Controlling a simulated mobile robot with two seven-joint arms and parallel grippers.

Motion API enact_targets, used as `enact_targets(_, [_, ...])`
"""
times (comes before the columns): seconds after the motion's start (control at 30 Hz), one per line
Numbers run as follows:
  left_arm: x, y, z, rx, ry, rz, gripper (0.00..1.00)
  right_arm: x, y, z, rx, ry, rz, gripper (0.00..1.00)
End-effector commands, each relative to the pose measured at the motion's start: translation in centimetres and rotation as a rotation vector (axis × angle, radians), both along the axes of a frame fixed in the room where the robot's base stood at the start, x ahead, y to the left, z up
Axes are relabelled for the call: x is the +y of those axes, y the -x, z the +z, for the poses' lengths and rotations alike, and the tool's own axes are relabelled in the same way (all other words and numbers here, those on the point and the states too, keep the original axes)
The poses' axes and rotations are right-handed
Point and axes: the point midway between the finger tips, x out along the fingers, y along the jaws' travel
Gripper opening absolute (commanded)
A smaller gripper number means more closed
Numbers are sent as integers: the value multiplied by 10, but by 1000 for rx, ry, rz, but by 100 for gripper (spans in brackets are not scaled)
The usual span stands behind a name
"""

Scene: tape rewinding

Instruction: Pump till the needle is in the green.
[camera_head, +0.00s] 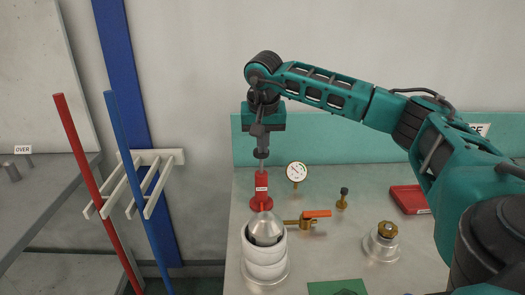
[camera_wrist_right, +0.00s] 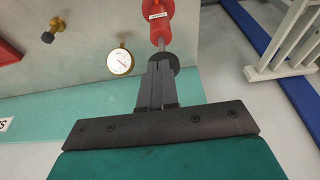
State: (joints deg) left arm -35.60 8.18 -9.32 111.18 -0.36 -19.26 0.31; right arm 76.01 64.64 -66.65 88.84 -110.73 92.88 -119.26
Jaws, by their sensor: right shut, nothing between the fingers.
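A red pump (camera_head: 261,190) with a white label stands on the bench. A thin metal rod rises from its top to a black knob (camera_head: 261,153). In the right wrist view the pump (camera_wrist_right: 157,22) is at the top and the knob (camera_wrist_right: 172,58) is partly behind my fingers. My right gripper (camera_head: 259,139) is shut and empty, pointing down just above the knob; I cannot tell whether they touch. A round white gauge (camera_head: 297,171) stands right of the pump. It also shows in the right wrist view (camera_wrist_right: 121,61); its needle is too small to read. My left gripper is out of view.
A stack of white rings with a metal cone (camera_head: 265,231) stands in front of the pump. An orange-handled valve (camera_head: 316,213), a black-capped fitting (camera_head: 343,196), a brass-knobbed fitting (camera_head: 387,232) and a red tray (camera_head: 409,199) lie to the right. A white rack (camera_head: 157,157) stands left.

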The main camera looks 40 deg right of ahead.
Motion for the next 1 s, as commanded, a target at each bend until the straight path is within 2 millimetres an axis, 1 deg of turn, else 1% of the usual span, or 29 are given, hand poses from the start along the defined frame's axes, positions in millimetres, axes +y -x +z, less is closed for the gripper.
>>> enact_targets(0.03, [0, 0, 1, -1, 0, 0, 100, 2, 2, 13, -6, 0, 2, 0])
enact_targets(0.2, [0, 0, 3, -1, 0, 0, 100, 9, 10, 51, -12, 1, 0, 0])
enact_targets(0.3, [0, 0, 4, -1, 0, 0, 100, 12, 14, 68, -13, 1, -1, 0])
enact_targets(0.4, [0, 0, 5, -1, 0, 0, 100, 14, 16, 80, -13, 1, -1, 0])
enact_targets(0.5, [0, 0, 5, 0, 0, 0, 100, 16, 18, 87, -14, 2, -1, 0])
enact_targets(0.6, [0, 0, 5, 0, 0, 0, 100, 16, 19, 89, -14, 2, -1, 0])
enact_targets(1.0, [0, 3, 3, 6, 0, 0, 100, 16, 19, 89, -14, 2, -2, 0])
